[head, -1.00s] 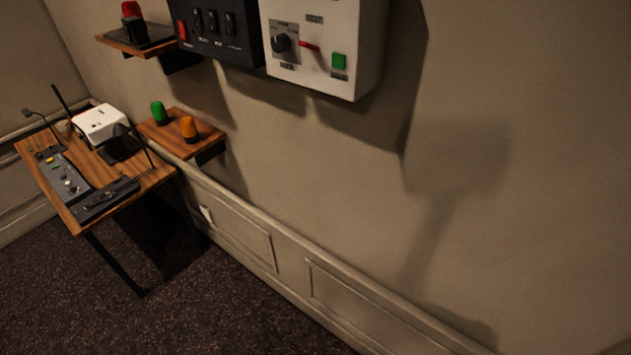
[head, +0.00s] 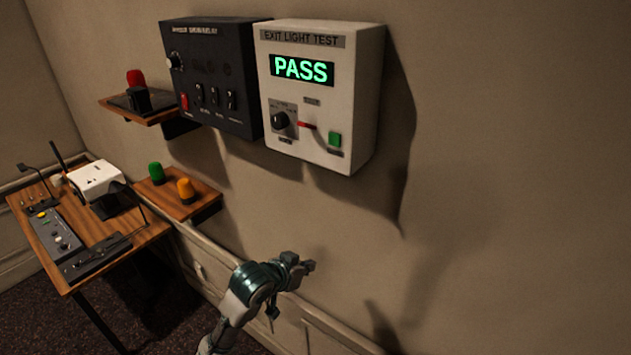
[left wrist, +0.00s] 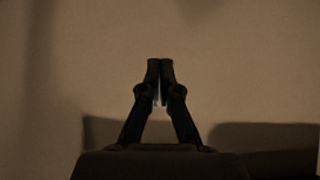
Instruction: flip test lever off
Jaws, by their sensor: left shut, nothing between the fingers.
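The white exit light test box (head: 360,95) hangs on the wall, and its display (head: 302,69) reads PASS in green. On its front are a black knob (head: 280,121), a small red lever (head: 306,125) lying roughly sideways, and a green button (head: 335,139). My left gripper (head: 308,265) is below the box, well apart from it. In the left wrist view the fingers (left wrist: 160,65) meet at their tips with nothing between them, facing bare wall. My right gripper is in neither view.
A black switch box (head: 210,70) adjoins the white box on the left. Small wooden shelves hold a red lamp (head: 134,78), a green lamp (head: 156,172) and an orange lamp (head: 186,190). A wooden desk (head: 140,240) with a console stands at left. The wall at right is clear.

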